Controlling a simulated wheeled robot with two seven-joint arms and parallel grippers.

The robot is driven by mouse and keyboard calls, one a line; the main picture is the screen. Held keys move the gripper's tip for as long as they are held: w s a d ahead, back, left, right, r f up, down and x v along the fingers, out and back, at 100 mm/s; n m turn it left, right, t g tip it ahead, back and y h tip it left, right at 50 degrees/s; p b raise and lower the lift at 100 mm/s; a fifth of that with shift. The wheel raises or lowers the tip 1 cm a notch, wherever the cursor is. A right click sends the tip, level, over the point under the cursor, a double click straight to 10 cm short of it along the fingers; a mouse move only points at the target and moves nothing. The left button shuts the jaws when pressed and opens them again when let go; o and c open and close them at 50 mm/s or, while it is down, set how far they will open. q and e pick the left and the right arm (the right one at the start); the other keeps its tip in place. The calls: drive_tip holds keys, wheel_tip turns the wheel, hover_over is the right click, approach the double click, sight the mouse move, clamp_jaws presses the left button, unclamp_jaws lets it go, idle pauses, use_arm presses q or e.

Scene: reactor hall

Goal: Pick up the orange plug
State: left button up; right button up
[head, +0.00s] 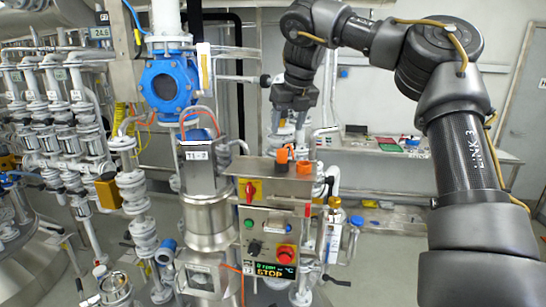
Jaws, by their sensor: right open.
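Two small orange pieces, one upright (282,156) and one lower to its right (303,168), sit on the top of a steel control box (262,166). They are too small to tell for sure which is the orange plug, or whether they are joined. My right gripper (289,124) hangs from the arm coming in from the right, fingers pointing down. It is open and empty, above the orange pieces, with a gap between in the picture. My left gripper is out of view.
The box front has a red knob (285,252), a red-yellow switch (249,190) and a lit display reading STOP (274,270). A steel vessel marked T1-7 (198,156) and a blue valve (168,84) stand left.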

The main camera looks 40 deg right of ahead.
sight(283, 151)
drive_tip(key=x, duration=0.5)
drive_tip(key=shift+f, duration=0.25)
drive_tip(key=shift+s, duration=0.2)
drive_tip(key=shift+f+p, duration=0.35)
drive_tip(key=shift+p, duration=0.2)
drive_tip(key=x, duration=0.4)
drive_tip(key=shift+w+d+p, duration=0.1)
drive_tip(key=shift+w+p, duration=0.15)
drive_tip(key=shift+p, duration=0.15)
drive_tip(key=shift+f, duration=0.1)
drive_tip(key=shift+s, duration=0.15)
drive_tip(key=shift+s+r, duration=0.1)
drive_tip(key=shift+r, duration=0.1)
drive_tip(key=shift+c, duration=0.9)
drive_tip(key=shift+f, duration=0.1)
drive_tip(key=c, duration=0.9)
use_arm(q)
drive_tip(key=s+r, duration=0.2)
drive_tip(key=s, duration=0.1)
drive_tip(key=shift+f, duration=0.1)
